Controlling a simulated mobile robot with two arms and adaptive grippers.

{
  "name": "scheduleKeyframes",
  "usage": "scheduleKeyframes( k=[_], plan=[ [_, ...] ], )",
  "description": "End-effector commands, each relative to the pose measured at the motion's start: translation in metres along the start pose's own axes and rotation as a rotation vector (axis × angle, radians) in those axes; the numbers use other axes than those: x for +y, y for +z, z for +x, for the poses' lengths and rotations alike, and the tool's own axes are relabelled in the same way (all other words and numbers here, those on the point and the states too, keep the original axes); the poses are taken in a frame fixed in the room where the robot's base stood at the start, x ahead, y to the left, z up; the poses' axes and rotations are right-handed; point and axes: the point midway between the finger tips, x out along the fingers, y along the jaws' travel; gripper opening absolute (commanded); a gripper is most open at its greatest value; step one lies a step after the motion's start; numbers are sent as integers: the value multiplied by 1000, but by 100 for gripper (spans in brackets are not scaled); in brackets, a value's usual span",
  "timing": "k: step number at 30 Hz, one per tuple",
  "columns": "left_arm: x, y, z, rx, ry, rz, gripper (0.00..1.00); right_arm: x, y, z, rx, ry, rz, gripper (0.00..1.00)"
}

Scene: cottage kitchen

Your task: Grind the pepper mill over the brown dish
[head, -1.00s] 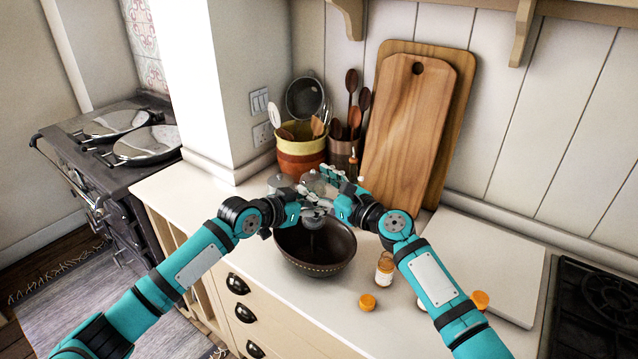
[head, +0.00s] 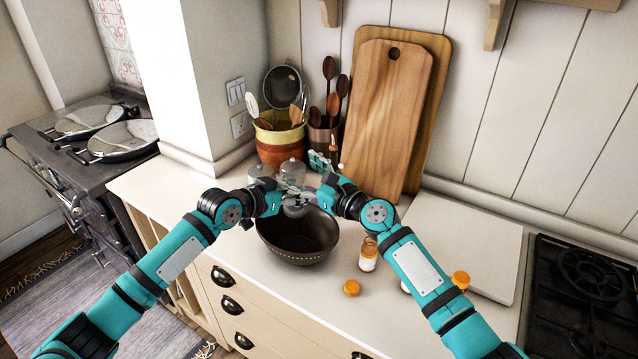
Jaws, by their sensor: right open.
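The brown dish (head: 285,250), a dark round bowl with a dotted rim, stands on the counter near its front edge. A small greyish, partly clear thing that looks like the pepper mill (head: 296,209) is upright above the dish's back rim. My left gripper (head: 287,198) reaches in from the left and appears closed around the mill. My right gripper (head: 314,188) is open close to the mill's upper part on the right. The fingers and mill overlap, so exact contact of the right fingers cannot be told.
Glass jars (head: 261,170) stand behind the grippers. A hob (head: 590,290) is far right.

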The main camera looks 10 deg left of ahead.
Motion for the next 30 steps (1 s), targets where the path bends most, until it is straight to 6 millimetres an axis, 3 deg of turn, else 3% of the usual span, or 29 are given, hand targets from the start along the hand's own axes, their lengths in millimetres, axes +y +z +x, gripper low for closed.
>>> scheduleKeyframes(
  k=[15, 21, 30],
  plan=[
    [0, -1, 0, 2, 0, 0, 13, 0, -2, -97, 2, -1, 1, 79],
    [0, -1, 0, 2, 0, 0, 13, 0, -1, -110, 1, -1, 0, 79],
    [0, -1, 0, 2, 0, 0, 13, 0, -1, -110, 2, -2, -2, 79]
  ],
)
